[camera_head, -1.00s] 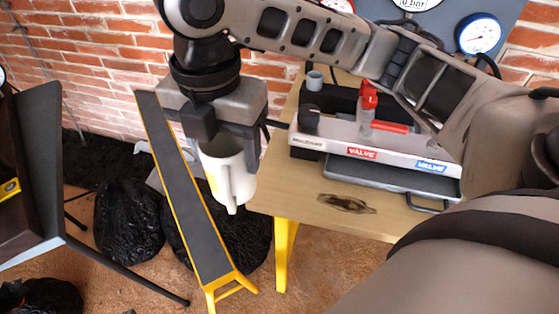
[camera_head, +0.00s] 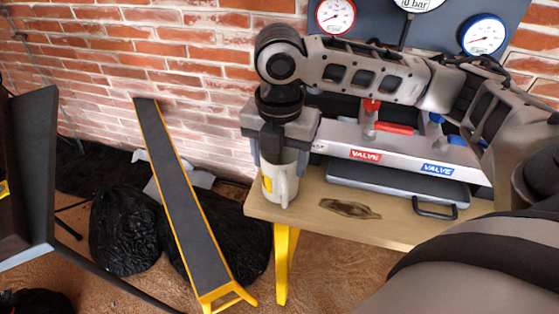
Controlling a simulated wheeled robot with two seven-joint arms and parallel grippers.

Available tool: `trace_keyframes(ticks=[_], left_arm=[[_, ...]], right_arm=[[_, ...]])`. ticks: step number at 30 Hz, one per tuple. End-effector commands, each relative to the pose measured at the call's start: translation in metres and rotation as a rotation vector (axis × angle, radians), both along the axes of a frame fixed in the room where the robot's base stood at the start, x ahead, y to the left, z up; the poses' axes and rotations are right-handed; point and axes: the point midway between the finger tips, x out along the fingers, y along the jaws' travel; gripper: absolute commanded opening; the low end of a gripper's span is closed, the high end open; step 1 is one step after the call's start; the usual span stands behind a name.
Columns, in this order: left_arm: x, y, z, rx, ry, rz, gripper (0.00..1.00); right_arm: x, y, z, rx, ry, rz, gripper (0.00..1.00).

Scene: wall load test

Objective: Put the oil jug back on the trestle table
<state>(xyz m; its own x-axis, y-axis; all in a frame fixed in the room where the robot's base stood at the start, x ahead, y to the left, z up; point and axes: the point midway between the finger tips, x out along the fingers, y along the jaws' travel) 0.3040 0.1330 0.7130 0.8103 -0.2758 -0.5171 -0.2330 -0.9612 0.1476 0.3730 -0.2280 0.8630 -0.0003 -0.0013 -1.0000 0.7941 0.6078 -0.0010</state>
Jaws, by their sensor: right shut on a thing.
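The oil jug (camera_head: 280,183) is white with a yellow patch on its left side. It is upright at the left end of the wooden trestle table (camera_head: 325,225), which has yellow legs. My right gripper (camera_head: 278,155) points down and is shut on the jug's upper part, hiding its rim. The jug's base appears over the tabletop near its left edge; I cannot tell whether it touches the wood. My left gripper is not in view.
A valve unit (camera_head: 400,150) with red and blue handles stands at the back of the table. A dark grey case (camera_head: 400,183) lies before it. A narrow yellow-edged plank (camera_head: 185,190) stands left, beside black bags (camera_head: 125,230). The table's front strip is clear.

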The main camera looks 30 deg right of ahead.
Motion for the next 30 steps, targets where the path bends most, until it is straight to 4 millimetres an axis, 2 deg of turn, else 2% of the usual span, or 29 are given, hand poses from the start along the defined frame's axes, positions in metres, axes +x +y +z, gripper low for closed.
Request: trace_keyframes(ticks=[2,12,13,15,25,30], left_arm=[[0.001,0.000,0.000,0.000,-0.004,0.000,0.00],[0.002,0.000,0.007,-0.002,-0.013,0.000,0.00],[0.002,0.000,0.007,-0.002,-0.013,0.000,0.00],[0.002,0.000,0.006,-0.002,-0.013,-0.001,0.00],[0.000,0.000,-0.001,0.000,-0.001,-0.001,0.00],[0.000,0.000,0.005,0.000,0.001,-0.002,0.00]], right_arm=[[0.000,0.000,-0.006,0.000,-0.001,-0.001,0.36],[0.000,0.000,-0.008,0.000,0.000,-0.001,0.36],[0.000,0.000,-0.008,0.000,0.000,-0.001,0.65],[0.000,0.000,-0.008,0.000,0.000,-0.001,0.84],[0.000,0.000,-0.006,0.000,-0.002,0.000,0.84],[0.001,0.001,0.017,0.002,-0.004,0.000,0.84]])
